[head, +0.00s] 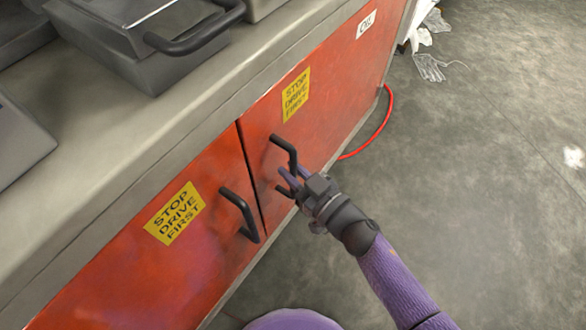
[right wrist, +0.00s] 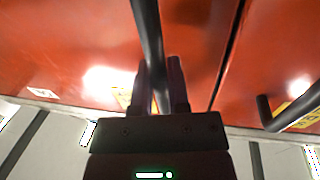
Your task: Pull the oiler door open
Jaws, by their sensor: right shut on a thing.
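The oiler door (head: 335,90) is the red right-hand door of a low cabinet, with a yellow "STOP DRIVE FIRST" label (head: 296,95) and a small white label (head: 366,24) that seems to read "OIL". It looks flush with its neighbour, with only a thin dark seam between them. Its black bar handle (head: 286,147) stands near that seam. My right gripper (head: 287,182) is at the lower end of this handle. In the right wrist view the handle (right wrist: 147,30) runs down between the fingers (right wrist: 159,82), which are shut on it. My left gripper is out of view.
The left red door (head: 130,245) has its own black handle (head: 240,212) close by. A grey counter (head: 205,85) with metal boxes runs above. A red hose (head: 386,122) lies on the floor past the cabinet. The grey floor (head: 470,170) at right is mostly clear.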

